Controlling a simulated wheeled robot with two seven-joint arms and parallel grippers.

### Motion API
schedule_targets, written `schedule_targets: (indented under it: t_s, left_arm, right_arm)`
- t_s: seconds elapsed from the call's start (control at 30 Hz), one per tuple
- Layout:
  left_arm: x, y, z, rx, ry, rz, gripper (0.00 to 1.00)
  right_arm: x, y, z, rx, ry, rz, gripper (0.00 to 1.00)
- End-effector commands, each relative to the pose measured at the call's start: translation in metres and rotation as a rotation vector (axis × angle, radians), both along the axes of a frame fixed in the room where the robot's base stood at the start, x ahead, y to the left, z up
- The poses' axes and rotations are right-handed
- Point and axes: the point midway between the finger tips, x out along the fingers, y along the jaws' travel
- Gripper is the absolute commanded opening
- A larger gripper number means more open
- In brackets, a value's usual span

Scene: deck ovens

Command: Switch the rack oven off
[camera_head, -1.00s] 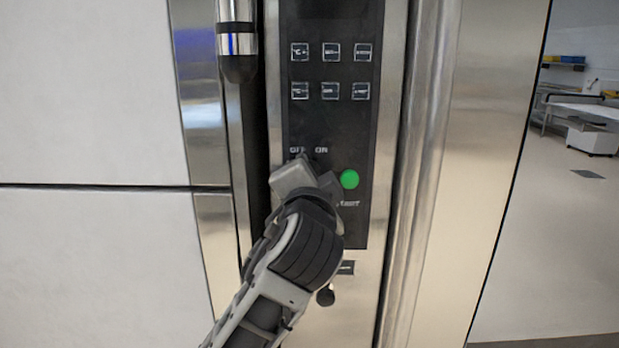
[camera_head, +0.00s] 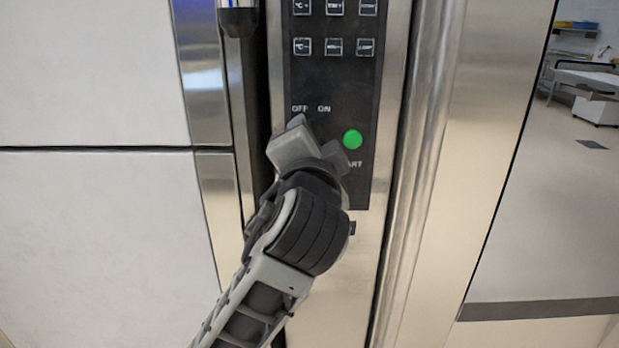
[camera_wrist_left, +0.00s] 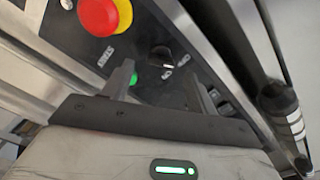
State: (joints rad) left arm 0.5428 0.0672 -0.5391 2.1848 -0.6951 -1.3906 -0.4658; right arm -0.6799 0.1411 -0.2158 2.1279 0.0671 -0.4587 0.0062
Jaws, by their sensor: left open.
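The oven's black control panel (camera_head: 335,80) faces me, with OFF and ON labels (camera_head: 311,109) above my left gripper (camera_head: 312,145). That gripper hides the switch under the labels in the head view. In the left wrist view, a black rotary knob (camera_wrist_left: 160,56) shows beyond and between the two open fingers of the left gripper (camera_wrist_left: 162,88). The fingers look apart from the knob. My right gripper is out of view.
A red emergency button on yellow (camera_wrist_left: 103,14) is on the panel in the wrist view. A vertical steel bar (camera_head: 415,190) runs right of the panel, and a dark-ended handle (camera_head: 238,18) is at upper left. Open floor (camera_head: 545,240) lies far right.

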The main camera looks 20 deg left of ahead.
Motion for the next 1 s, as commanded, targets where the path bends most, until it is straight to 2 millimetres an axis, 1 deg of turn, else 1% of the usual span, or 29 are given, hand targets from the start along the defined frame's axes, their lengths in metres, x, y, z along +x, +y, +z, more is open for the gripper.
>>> schedule_targets:
  t_s: [0.03, 0.1, 0.3, 0.4, 0.5, 0.6, 0.7, 1.0]
  left_arm:
    - [-0.013, -0.005, -0.001, -0.004, 0.0, -0.005, 0.58]
    - [-0.03, -0.01, -0.001, -0.005, -0.001, -0.006, 0.58]
    - [-0.075, -0.023, -0.001, -0.004, 0.001, -0.007, 0.58]
    - [-0.092, -0.027, -0.001, -0.006, 0.002, -0.004, 0.58]
    - [-0.105, -0.031, -0.001, -0.002, 0.001, -0.003, 0.58]
    - [-0.112, -0.032, -0.001, -0.003, 0.002, -0.002, 0.58]
    - [-0.115, -0.033, 0.0, -0.002, 0.002, -0.002, 0.58]
    - [-0.115, -0.033, 0.0, 0.0, 0.002, -0.001, 0.58]
  right_arm:
    - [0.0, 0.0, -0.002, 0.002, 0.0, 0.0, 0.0]
    - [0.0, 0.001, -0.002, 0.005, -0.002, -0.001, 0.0]
    - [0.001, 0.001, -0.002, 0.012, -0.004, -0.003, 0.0]
    - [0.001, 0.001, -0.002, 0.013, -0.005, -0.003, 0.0]
    - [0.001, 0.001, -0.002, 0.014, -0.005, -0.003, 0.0]
    - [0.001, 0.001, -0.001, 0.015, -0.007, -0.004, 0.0]
    - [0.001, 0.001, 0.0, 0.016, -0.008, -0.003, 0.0]
    - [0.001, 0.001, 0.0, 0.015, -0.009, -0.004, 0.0]
